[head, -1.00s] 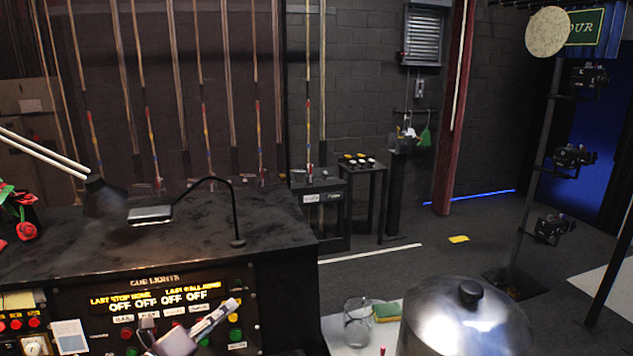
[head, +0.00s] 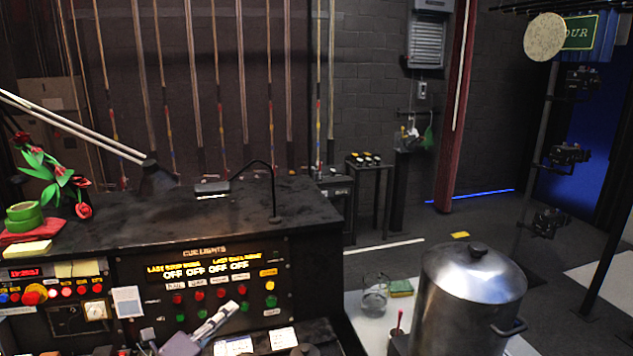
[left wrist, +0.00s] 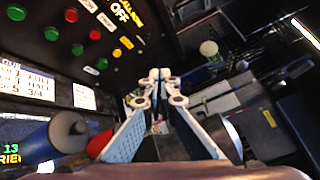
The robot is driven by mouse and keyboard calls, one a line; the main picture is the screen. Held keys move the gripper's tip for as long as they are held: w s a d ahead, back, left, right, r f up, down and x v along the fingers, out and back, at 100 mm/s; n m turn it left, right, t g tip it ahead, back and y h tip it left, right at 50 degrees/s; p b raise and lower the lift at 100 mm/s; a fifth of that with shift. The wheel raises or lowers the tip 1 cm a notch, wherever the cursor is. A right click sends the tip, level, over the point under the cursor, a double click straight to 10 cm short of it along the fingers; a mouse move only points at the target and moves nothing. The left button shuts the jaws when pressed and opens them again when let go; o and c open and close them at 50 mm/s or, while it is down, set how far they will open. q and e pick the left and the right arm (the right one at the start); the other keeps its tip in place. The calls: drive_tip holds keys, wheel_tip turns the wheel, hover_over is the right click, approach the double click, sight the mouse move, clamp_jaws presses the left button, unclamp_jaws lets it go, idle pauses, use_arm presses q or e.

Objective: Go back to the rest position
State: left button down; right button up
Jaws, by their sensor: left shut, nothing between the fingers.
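The cue lights panel (head: 205,250) is on the front of the black console (head: 300,205). Its lit yellow display (head: 205,268) reads OFF several times, above a row of red buttons (head: 221,292) and a row of green buttons (head: 244,306). My left gripper (head: 230,308) is in front of the panel's lower part and hides some of it. In the left wrist view its two fingers (left wrist: 160,76) are together with nothing between them, and red and green buttons show at upper left. I cannot tell how far the fingertips are from the panel. My right gripper is in neither view.
A large metal pot (head: 470,300) stands at the right, near a glass jug (head: 375,292) and a sponge (head: 401,288). A desk lamp (head: 155,178) and red flowers (head: 60,177) are on the console top. Open floor (head: 480,215) lies beyond the pot.

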use_arm(q)
drive_tip(key=s+a+f+n+g+y, duration=0.35)
drive_tip(key=s+f+n+y, duration=0.45)
drive_tip(key=s+f+n, duration=0.75)
drive_tip(key=s+d+f+n+g, duration=0.2)
drive_tip(key=s+n+g, duration=0.3)
drive_tip(key=s, duration=0.6)
drive_tip(key=s+d+f+n+g, duration=0.1)
drive_tip(key=s+f+n+g, duration=0.4)
drive_tip(key=s, duration=0.6)
wheel_tip(320, 180, down, 30)
drive_tip(key=s+b, duration=0.2)
drive_tip(key=b, duration=0.5)
drive_tip(key=s+a+f+g+b, duration=0.1)
drive_tip(key=s+f+b, duration=0.1)
drive_tip(key=s+f, duration=0.6)
drive_tip(key=s+a+f+g+b, duration=0.1)
drive_tip(key=s+f+b, duration=0.2)
drive_tip(key=s+f, duration=0.6)
wheel_tip(320, 180, down, 6)
drive_tip(key=shift+a+r, duration=0.2)
drive_tip(key=shift+a, duration=0.2)
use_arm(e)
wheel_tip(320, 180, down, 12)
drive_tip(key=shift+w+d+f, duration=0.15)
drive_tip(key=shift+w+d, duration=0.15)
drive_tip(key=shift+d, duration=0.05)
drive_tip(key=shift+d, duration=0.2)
